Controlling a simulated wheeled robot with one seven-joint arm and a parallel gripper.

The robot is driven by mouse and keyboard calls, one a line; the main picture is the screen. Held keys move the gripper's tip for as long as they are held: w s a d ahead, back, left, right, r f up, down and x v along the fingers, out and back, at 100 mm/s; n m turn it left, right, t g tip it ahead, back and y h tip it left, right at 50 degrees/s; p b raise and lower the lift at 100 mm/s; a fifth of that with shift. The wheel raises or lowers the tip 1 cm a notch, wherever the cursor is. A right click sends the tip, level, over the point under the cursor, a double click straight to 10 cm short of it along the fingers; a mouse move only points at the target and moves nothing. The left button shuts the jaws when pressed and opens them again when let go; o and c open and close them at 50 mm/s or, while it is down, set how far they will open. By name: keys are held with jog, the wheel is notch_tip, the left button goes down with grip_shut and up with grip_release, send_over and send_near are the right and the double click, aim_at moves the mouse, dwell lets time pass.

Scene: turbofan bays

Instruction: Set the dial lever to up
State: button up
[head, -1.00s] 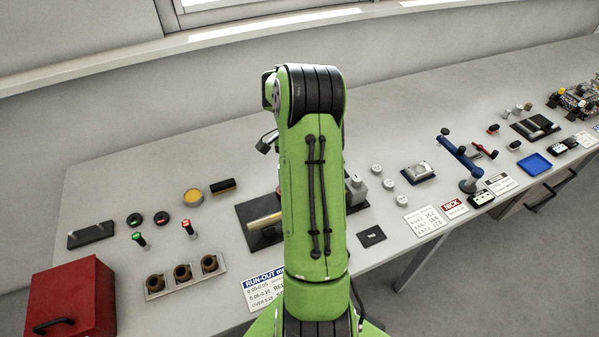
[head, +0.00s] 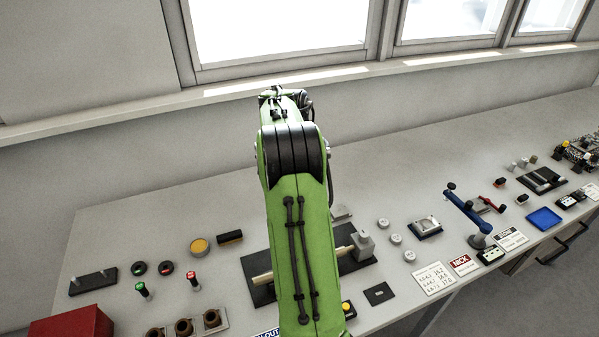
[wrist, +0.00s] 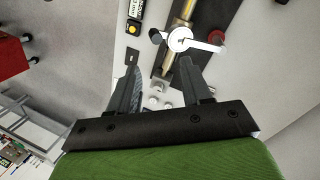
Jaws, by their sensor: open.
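The run-out fixture is a black base plate (head: 262,290) with a brass shaft (head: 345,250) on the bench; my arm hides its middle in the head view. In the wrist view a round white dial (wrist: 180,39) stands over the brass shaft (wrist: 185,10), with a pale bar reaching right from it. A small black knob (wrist: 156,36) sits at the dial's left and a dark red round part (wrist: 217,38) at its right. I cannot tell the lever's setting. My gripper (wrist: 160,60) is open and empty, its fingertips just short of the dial in the picture. The head view hides it.
A grey block (head: 363,246) stands at the plate's right end. Round weights (head: 395,239) and a blue-armed stand (head: 466,212) are farther right. Cups in a rack (head: 184,328) and a red box (head: 70,325) are at left. The window wall runs behind the bench.

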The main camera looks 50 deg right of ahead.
jog(key=p+v, duration=0.1)
jog(key=v, duration=0.3)
jog(key=shift+r, duration=0.15)
